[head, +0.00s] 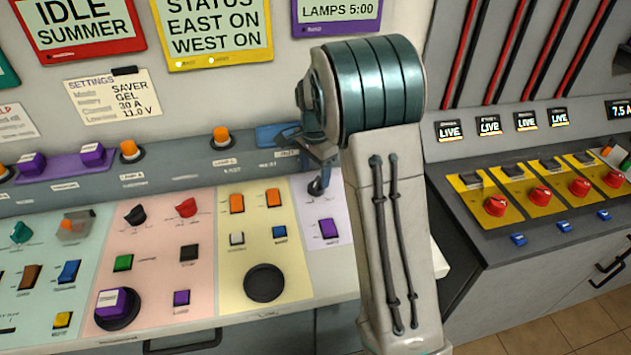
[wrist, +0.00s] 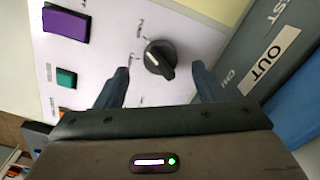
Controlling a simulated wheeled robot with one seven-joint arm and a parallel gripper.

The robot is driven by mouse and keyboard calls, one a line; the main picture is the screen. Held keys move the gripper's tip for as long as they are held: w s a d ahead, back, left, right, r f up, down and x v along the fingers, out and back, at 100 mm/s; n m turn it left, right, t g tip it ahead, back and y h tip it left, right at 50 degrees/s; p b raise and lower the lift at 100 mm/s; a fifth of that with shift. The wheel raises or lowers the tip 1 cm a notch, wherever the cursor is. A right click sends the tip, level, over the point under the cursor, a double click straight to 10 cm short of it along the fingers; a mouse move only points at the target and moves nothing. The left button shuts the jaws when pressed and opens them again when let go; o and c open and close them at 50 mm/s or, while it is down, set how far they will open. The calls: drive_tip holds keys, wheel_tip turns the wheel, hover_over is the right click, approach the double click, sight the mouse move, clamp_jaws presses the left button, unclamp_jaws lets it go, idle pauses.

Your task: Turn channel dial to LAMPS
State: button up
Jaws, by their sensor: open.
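The dial (wrist: 160,59) is a round dark knob with a light pointer line, on a pale lilac panel. In the wrist view it lies between and just beyond the fingertips of my gripper (wrist: 159,75), which is open, with a gap on both sides of the dial. The small labels around the dial are too blurred to read. In the head view, my gripper (head: 319,160) is over the top of the lilac panel, and the dial (head: 317,186) shows just below it, partly hidden. A purple-framed display (head: 337,10) above reads LAMPS 5:00.
A purple button (wrist: 65,24) and a green button (wrist: 66,77) are on the same panel. A dark rail marked OUT (wrist: 270,55) runs close to the right finger. Other dials and buttons fill the yellow panel (head: 247,213) and pink panel to the left.

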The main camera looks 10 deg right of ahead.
sight(316, 182)
drive_tip(key=shift+f, duration=2.25)
drive_tip(key=shift+c, duration=0.3)
drive_tip(key=c, duration=0.9)
drive_tip(key=n+b, duration=0.2)
drive_tip(key=n, duration=0.4)
drive_tip(key=shift+s+d, duration=0.1)
drive_tip(key=n, duration=0.5)
drive_tip(key=shift+d+r+n+b, duration=0.1)
drive_tip(key=shift+n+b, duration=0.3)
